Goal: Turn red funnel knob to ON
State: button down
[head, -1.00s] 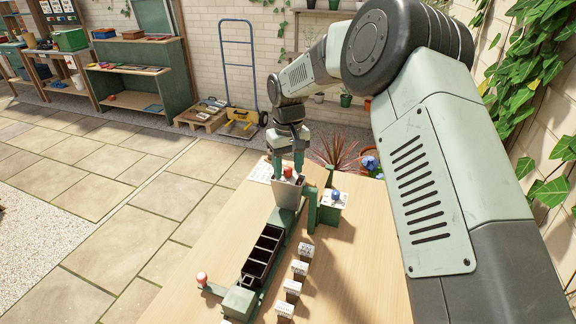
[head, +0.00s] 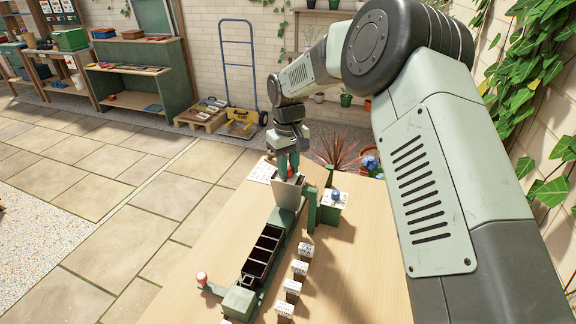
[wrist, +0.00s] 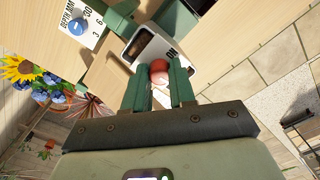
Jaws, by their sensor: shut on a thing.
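My gripper (wrist: 159,78) is shut on the knob, with one green finger on each side. In the head view, my gripper (head: 287,172) reaches down onto the funnel unit (head: 287,197) at the far end of the green rail, and its fingers hide most of the red knob.
A blue knob (wrist: 78,27) on a white depth plate stands close by. A black tray (head: 262,252) lies along the rail, with several small labelled blocks (head: 300,268) to its right. Another red knob (head: 202,277) stands at the near left.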

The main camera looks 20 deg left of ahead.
jog(key=n, duration=0.8)
jog(key=shift+n, duration=0.4)
jog(key=n, duration=0.4)
jog(key=shift+n, duration=1.9)
jog(key=c, duration=0.9)
grip_release()
notch_tip(320, 180, up, 11)
jog(key=shift+f, duration=0.1)
